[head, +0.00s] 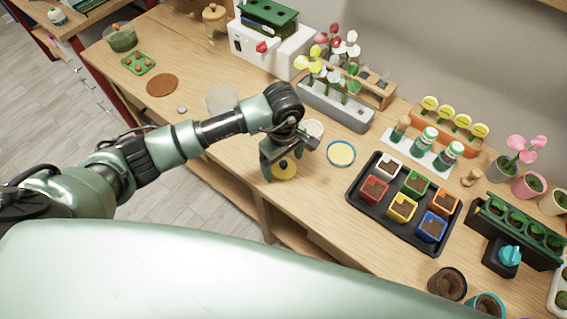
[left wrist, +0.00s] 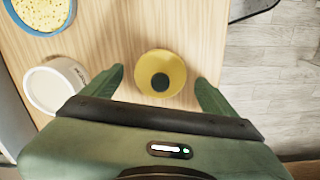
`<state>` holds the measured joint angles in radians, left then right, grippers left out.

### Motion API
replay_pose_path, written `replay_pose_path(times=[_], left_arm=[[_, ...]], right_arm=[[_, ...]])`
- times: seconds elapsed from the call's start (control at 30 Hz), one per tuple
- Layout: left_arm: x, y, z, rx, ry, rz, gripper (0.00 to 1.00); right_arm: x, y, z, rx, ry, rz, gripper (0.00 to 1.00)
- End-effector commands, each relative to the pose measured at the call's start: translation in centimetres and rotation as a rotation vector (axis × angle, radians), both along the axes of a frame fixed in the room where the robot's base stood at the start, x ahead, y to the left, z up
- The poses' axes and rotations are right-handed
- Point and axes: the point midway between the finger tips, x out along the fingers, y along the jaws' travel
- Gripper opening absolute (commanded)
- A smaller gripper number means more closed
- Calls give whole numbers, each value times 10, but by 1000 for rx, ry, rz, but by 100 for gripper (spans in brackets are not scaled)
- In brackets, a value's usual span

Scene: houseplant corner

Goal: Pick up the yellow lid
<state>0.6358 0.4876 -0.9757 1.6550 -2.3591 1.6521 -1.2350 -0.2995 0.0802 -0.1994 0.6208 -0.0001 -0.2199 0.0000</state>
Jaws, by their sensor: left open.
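The yellow lid (head: 284,170) is round with a dark knob in its middle. It lies on the wooden table near the front edge, and it also shows in the left wrist view (left wrist: 174,64). My left gripper (head: 287,160) is open and empty, pointing down over the lid. In the left wrist view its two green fingers (left wrist: 160,76) stand to the left and right of the lid, with a gap on each side. The gripper partly hides the lid in the head view. My right gripper is not in view.
A white cup (left wrist: 55,85) stands close beside the left finger; it also shows in the head view (head: 314,127). A blue-rimmed dish (head: 341,153) of yellow grains lies to the right. A black tray (head: 357,202) of coloured pots is beyond it. Bare table lies left of the gripper.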

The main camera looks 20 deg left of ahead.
Motion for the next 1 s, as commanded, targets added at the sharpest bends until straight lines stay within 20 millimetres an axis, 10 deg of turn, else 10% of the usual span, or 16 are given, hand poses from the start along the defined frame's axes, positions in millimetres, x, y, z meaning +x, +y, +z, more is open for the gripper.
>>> replay_pose_path(times=[0.3,0.53,1.0], left_arm=[[0,0,-7,-1,-1,1,85],[0,0,-7,-1,-1,1,24],[2,0,8,-2,-5,0,23]], right_arm=[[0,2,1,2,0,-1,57],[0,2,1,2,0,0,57],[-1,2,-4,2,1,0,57]])
